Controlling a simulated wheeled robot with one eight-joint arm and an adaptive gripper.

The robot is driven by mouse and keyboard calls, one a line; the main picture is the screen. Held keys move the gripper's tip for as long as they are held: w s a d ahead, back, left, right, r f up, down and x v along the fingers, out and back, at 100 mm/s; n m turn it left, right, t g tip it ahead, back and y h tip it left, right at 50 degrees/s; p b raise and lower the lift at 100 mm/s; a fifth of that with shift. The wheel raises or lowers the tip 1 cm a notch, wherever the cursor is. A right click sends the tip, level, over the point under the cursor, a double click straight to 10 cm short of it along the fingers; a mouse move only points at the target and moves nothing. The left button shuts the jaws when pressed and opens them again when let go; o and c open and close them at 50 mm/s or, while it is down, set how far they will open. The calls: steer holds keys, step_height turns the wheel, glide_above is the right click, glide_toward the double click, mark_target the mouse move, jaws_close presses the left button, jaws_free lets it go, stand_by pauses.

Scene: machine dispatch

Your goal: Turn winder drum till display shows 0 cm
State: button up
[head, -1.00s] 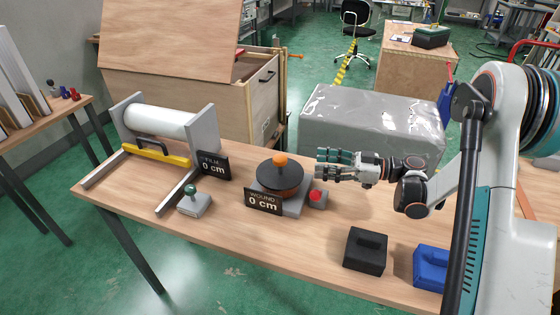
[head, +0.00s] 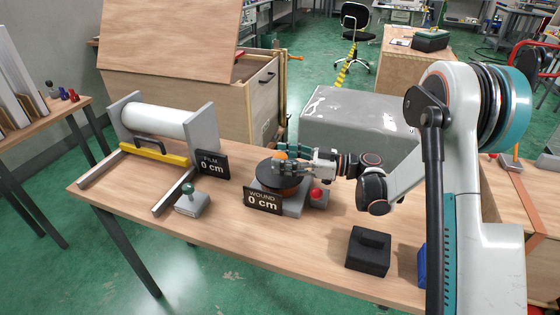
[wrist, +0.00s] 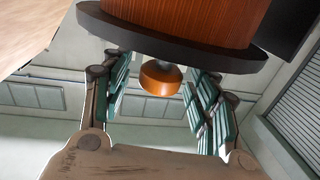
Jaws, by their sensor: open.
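The winder drum (head: 270,183) is a dark disc with a brown body on a grey base, with an orange knob (head: 280,155) on top. Its display, labelled WOUND (head: 263,200), reads 0 cm. My gripper (head: 284,163) is at the knob, above the disc. In the wrist view, the orange knob (wrist: 161,78) sits between the open fingers of my gripper (wrist: 165,95), with gaps on both sides. The wrist view is upside down, with the drum's dark rim (wrist: 180,48) at the top.
A FILM display (head: 212,164) reads 0 cm beside a white roll (head: 153,120). A red button (head: 317,193) is right of the drum. A green-knobbed lever (head: 190,189) is left. A black block (head: 368,250) and blue block (head: 422,265) lie near the front right.

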steer(key=shift+w+a, duration=0.15)
steer(key=shift+a, duration=0.45)
jaws_close()
steer(key=shift+g, duration=0.3)
steer(key=shift+n+g, duration=1.5)
steer(key=shift+g, duration=0.7)
jaws_free()
steer(key=shift+d, duration=0.15)
